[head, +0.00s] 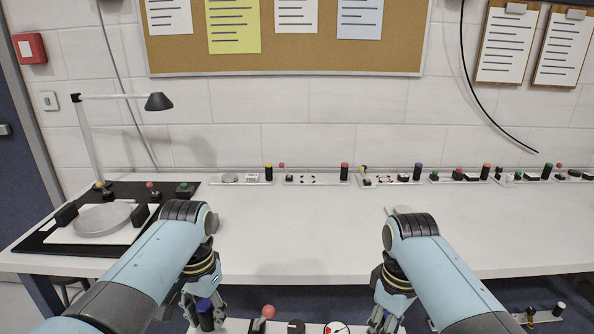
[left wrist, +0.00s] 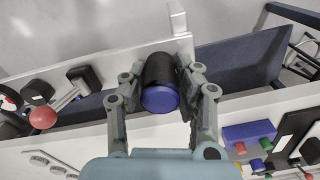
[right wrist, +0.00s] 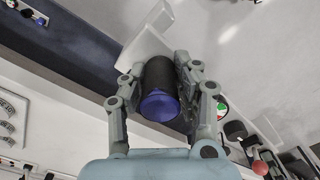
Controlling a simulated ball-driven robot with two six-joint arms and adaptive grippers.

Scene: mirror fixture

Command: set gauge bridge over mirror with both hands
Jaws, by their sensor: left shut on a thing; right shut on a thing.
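The gauge bridge is a white bar (head: 235,325) low at the front edge of the head view, carrying a red-ball lever (head: 268,311) and a round dial (head: 336,328). My left gripper (head: 202,308) is shut on its left handle, a black cylinder with a blue end (left wrist: 160,98). My right gripper (head: 383,316) is shut on its right handle, alike in look (right wrist: 158,105). The bridge is in front of the bench edge; its lower part is cut off by the frame. The mirror (head: 102,219) looks like a grey disc lying at the bench's left, between two black blocks.
The white bench (head: 290,235) is clear in the middle. A lamp (head: 158,102) leans over the mirror's black mat (head: 32,242). Several small trays (head: 317,181) line the wall. A small pale disc (head: 402,209) lies partly hidden behind my right arm.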

